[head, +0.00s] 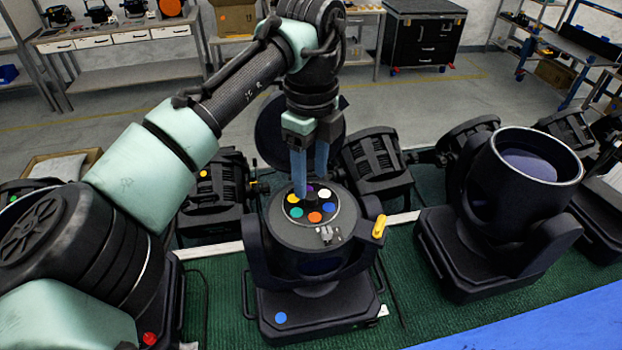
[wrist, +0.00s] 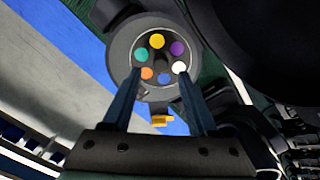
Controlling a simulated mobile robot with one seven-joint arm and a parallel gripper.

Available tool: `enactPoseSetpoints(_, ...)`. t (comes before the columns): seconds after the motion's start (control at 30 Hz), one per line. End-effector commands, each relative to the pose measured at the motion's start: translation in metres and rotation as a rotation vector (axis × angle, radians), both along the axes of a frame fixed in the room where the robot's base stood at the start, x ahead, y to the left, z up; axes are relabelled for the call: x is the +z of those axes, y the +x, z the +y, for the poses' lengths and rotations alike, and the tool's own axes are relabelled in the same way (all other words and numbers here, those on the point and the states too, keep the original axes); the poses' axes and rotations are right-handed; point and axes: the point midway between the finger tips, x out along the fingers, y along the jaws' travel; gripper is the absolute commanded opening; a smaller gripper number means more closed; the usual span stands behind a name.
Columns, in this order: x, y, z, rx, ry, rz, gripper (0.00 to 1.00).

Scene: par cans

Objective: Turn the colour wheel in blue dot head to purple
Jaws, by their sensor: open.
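The blue dot head (head: 285,270) stands upright in the middle, with a blue dot (head: 280,318) on its base. Its top is open and shows the colour wheel (wrist: 139,64), a dark disc with yellow, purple, white, blue, orange and green spots. The purple spot (wrist: 177,48) is on the far side in the head view, partly behind my fingers. The orange spot (wrist: 147,73) is nearest the small metal clip (head: 328,234) on the rim. My gripper (wrist: 160,80) is open and empty, pointing down above the wheel. Its fingers appear on either side of the hub; contact is unclear.
A yellow latch (head: 379,227) sticks out at the head's right. A large dark round piece (head: 275,125) stands behind the wheel. Another open head (head: 520,200) stands at right, and several dark lamps stand around on the green mat (head: 220,290).

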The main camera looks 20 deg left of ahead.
Motion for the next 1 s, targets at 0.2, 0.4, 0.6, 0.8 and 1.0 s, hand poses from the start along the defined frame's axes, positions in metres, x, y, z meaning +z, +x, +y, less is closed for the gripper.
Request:
enactPoseSetpoints(0.2,-0.028,0.000,0.000,0.001,0.000,0.000,0.59)
enactPoseSetpoints(0.4,-0.038,0.000,0.000,0.001,0.001,-0.001,0.59)
enactPoseSetpoints(0.6,-0.039,0.000,0.000,0.001,0.001,-0.001,0.59)
enactPoseSetpoints(0.8,-0.039,0.000,0.000,0.001,0.001,-0.002,0.27)
enactPoseSetpoints(1.0,-0.039,0.000,0.000,0.001,0.001,-0.001,0.00)
